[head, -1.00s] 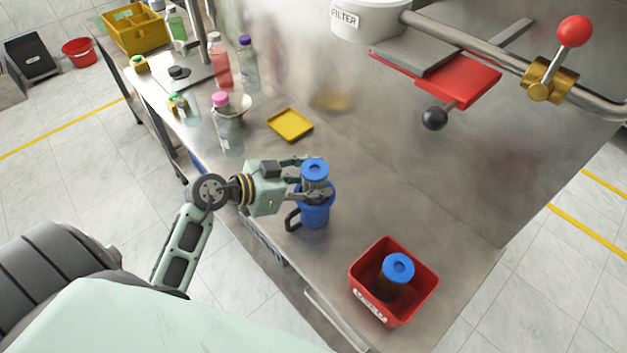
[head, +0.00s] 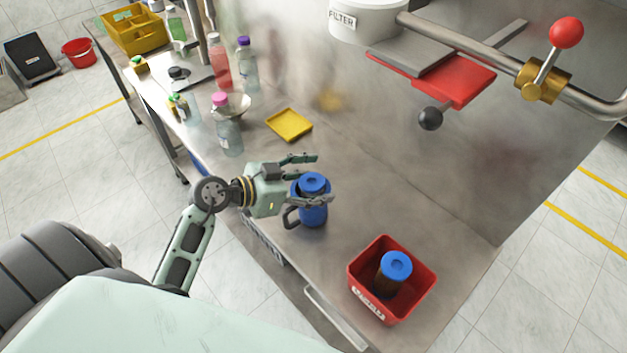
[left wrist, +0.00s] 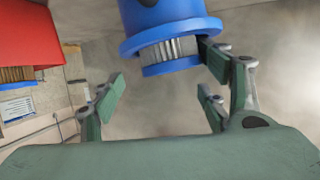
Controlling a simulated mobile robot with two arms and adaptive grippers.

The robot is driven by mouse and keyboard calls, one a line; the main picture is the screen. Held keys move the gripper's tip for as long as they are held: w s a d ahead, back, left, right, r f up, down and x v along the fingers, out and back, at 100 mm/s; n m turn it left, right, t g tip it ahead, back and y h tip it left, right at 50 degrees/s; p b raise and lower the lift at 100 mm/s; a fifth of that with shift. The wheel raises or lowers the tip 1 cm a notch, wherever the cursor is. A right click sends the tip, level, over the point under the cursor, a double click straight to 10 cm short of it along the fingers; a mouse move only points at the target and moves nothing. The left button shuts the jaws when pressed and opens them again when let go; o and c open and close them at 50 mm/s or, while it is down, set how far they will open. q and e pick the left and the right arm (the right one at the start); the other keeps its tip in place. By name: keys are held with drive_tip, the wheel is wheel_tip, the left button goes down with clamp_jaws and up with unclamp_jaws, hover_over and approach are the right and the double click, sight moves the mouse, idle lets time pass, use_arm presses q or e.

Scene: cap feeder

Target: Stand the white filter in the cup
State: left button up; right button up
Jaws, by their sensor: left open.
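The white filter (head: 314,182) stands upright in the blue cup (head: 313,216) on the steel table. In the head view only its blue end cap shows clearly. In the left wrist view its white pleats (left wrist: 168,50) show as a short band between the cup's rim (left wrist: 165,32) and the end cap. My left gripper (head: 323,179) is open, with one finger beyond the filter's top and one on the near side. In the left wrist view a right-hand finger lies close to the filter; I cannot tell whether it touches. My right gripper is not in view.
A red bin (head: 359,272) nearer the front holds a brown filter (head: 394,275) with a blue cap. A red clamp (head: 462,88) and pipe hang at upper right. The table's middle is clear.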

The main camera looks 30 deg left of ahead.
use_arm(q)
drive_tip(key=shift+s+f, duration=0.3)
drive_tip(key=shift+f, duration=0.45)
drive_tip(key=shift+r+b, duration=0.45)
drive_tip(key=shift+r, duration=0.05)
drive_tip(key=v, duration=1.2)
drive_tip(key=shift+w+a+r, duration=0.2)
drive_tip(key=shift+w+r, duration=0.1)
drive_tip(key=shift+r, duration=0.1)
